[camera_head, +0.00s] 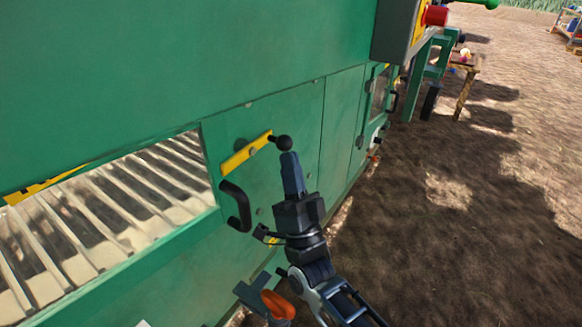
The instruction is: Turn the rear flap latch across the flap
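A yellow latch bar (246,153) with a black ball knob (284,143) at its right end sits on the green machine side. It slants upward to the right, beside the right end of a slatted opening (120,195). A black curved handle (237,206) is just below the bar. My gripper (290,156) reaches up from below, with its fingertips at or just under the knob. I cannot tell whether they touch it. The fingers show as one dark block, so their gap is hidden.
The green panel (300,45) fills the upper left. An orange-handled part (278,304) is low, left of my arm. A control box with a red button (436,16) juts out at top right. A wooden stand (466,82) is farther off. Open dirt ground (460,230) lies right.

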